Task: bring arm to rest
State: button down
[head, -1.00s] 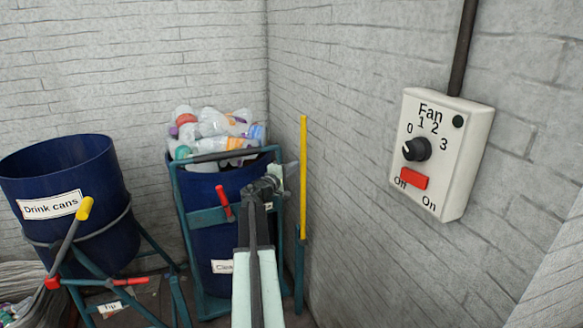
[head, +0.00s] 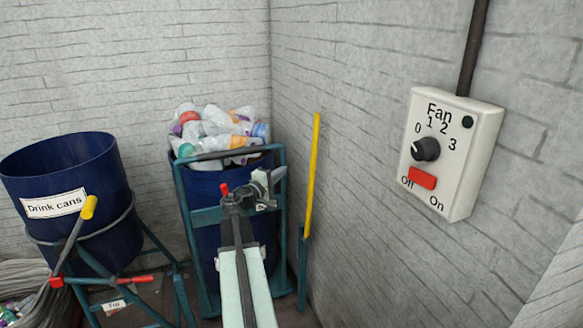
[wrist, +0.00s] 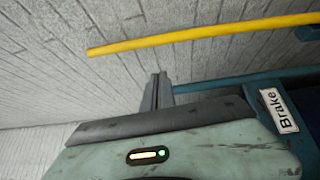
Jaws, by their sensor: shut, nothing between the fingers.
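My gripper (head: 277,176) shows at the end of my pale green arm in the head view, in front of the blue bin of plastic bottles. In the wrist view its two fingers (wrist: 158,90) are closed together, with nothing between them. A yellow-topped lever (head: 313,170) stands right of the gripper in the head view. Its yellow bar also crosses the top of the wrist view (wrist: 200,36), above the fingers and apart from them. My arm hides part of the bin's front and its label.
The bottle bin (head: 200,190) sits in a teal frame near the corner. A tilted "Drink cans" bin (head: 100,215) with a yellow-handled lever (head: 75,232) stands left. The right wall carries a fan box (head: 468,175). A "Brake" label (wrist: 279,110) shows in the wrist view.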

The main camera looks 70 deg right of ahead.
jog(key=shift+v, duration=1)
jog(key=shift+r, duration=0.1)
